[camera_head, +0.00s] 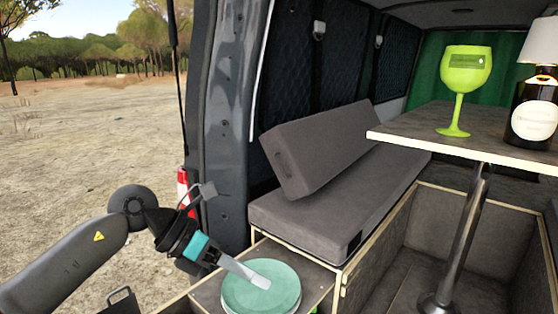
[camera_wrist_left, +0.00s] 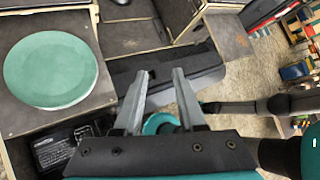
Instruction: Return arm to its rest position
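My left arm comes in from the left in the head view. Its gripper (camera_head: 262,280) points right and down, with its fingertips in front of or over a stack of green plates (camera_head: 262,298); contact cannot be told from the head view. In the left wrist view the two fingers (camera_wrist_left: 162,75) are apart with nothing between them. There the top green plate (camera_wrist_left: 50,69) lies to the left, clear of the fingers. My right gripper cannot be made out in either view.
The plates stand on a wooden surface at the tailgate. Behind are a grey bench cushion (camera_head: 325,205), a tilted backrest (camera_head: 318,146), and a table (camera_head: 480,140) with a green goblet (camera_head: 465,75) and a dark bottle (camera_head: 535,118). The van's door pillar (camera_head: 222,120) rises near my left arm. Open ground lies left.

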